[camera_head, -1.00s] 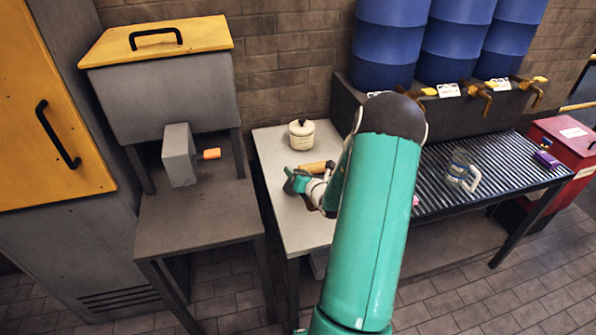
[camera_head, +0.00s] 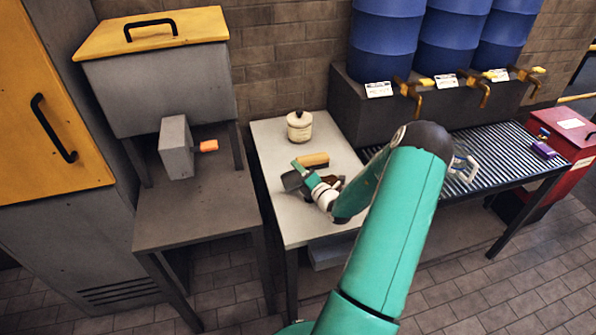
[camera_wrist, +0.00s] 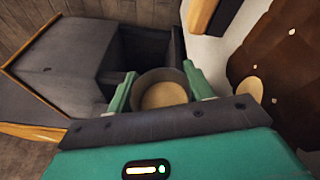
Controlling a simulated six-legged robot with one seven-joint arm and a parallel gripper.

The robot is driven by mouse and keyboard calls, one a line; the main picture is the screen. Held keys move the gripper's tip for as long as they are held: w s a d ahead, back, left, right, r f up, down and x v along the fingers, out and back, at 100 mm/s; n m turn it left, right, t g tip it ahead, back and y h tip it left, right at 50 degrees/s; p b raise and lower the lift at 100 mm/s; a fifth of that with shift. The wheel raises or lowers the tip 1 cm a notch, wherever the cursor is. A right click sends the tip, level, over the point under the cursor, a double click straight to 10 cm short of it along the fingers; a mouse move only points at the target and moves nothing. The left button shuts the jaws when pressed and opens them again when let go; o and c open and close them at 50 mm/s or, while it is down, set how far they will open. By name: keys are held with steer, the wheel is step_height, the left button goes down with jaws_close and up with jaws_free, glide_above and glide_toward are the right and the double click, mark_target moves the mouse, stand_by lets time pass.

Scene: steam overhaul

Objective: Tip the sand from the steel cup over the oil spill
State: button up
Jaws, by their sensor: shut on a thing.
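My gripper (camera_head: 305,177) is shut on the steel cup (camera_head: 291,181) above the white table. In the wrist view the cup (camera_wrist: 140,82) sits between my two green fingers (camera_wrist: 160,90), its mouth facing the camera, with tan sand (camera_wrist: 165,95) inside. The cup's tilt is hard to judge. The oil spill (camera_wrist: 290,65) is a dark brown patch with pale spots on the table, right of the cup in the wrist view. In the head view the spill (camera_head: 328,183) shows partly behind my gripper, which hides some of it.
A cream lidded pot (camera_head: 299,127) and a wooden-backed block (camera_head: 313,160) stand on the white table (camera_head: 270,133). A ribbed bench (camera_head: 505,160) under blue drums (camera_head: 388,45) is right.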

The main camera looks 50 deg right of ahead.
steer(key=shift+s+d+r+m+t+h, duration=0.1)
steer(key=shift+s+d+m+t, duration=0.1)
steer(key=shift+s+d+m, duration=0.6)
steer(key=shift+s+d+r+m+t+h, duration=0.1)
steer(key=shift+s+d+r+m+t, duration=0.15)
steer(key=shift+d+m, duration=0.6)
steer(key=shift+s+d+m+t+h, duration=0.15)
steer(key=shift+s+d+m, duration=0.35)
steer(key=shift+d, duration=0.75)
steer(key=shift+s+d+m+t+h, duration=0.2)
steer(key=shift+s+d+m, duration=0.5)
steer(key=shift+d, duration=0.3)
steer(key=shift+s+d+m+t+h, duration=0.1)
steer(key=shift+s+d+m+h, duration=0.15)
steer(key=shift+s+d+m, duration=0.5)
steer(key=shift+s+d+m+t+h, duration=0.15)
steer(key=shift+s+d+m, duration=0.3)
steer(key=shift+d+m, duration=0.6)
step_height(320, 180, up, 7)
steer(key=w+a+n+g, duration=0.2)
steer(key=n+g, duration=0.4)
steer(key=n, duration=1.4)
steer(key=shift+a+n, duration=0.35)
steer(key=shift+a, duration=0.05)
